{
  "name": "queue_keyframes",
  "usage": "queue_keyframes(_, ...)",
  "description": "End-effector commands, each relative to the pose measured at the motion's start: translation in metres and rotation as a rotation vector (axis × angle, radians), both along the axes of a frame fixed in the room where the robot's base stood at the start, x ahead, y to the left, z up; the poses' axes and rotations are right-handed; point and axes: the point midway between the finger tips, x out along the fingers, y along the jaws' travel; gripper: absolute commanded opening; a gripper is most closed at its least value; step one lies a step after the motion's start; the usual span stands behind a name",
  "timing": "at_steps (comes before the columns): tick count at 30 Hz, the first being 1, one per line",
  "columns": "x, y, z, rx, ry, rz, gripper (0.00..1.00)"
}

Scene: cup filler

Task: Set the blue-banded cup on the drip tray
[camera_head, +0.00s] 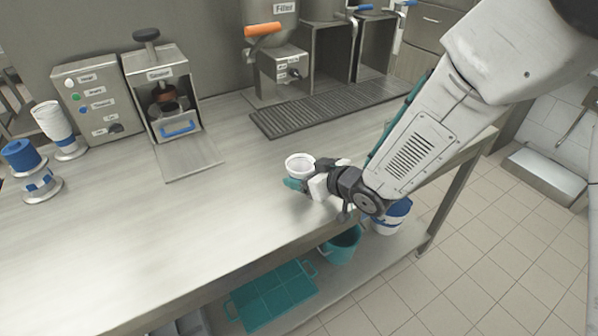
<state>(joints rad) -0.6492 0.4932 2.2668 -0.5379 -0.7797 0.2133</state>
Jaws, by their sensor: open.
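A white cup (299,161) stands upright on the counter near its front edge, by the fingers of my gripper. Its rim and inside show; no blue band can be made out, and its lower side is partly hidden by the gripper. My gripper (308,178) is open, low at the counter, with a teal fingertip in front of the cup. Whether the fingers touch the cup cannot be told. The drip tray (320,108) is a dark ribbed strip on the counter, behind and to the right of the cup, with nothing standing on it.
A filler with an orange handle (263,29) stands behind the tray. A steel machine (160,90) and button panel (95,100) stand left. The counter between is clear. Bins sit below.

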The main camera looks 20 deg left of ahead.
Motion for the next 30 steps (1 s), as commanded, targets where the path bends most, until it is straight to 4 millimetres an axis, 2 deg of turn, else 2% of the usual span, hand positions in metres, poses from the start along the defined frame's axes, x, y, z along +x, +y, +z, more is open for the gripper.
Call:
queue_keyframes(3, -0.006, -0.017, 0.015, 0.002, -0.002, -0.002, 0.76)
queue_keyframes(9, -0.016, -0.038, 0.028, 0.001, -0.001, -0.001, 0.76)
queue_keyframes(20, -0.019, -0.045, 0.031, -0.001, 0.000, -0.004, 0.76)
queue_keyframes(23, -0.012, -0.055, 0.037, -0.024, -0.004, -0.035, 0.76)
queue_keyframes(26, 0.003, -0.083, 0.052, -0.080, -0.005, -0.117, 0.76)
queue_keyframes(29, 0.017, -0.128, 0.072, -0.163, 0.010, -0.238, 0.76)
queue_keyframes(30, 0.021, -0.149, 0.081, -0.198, 0.022, -0.291, 0.76)
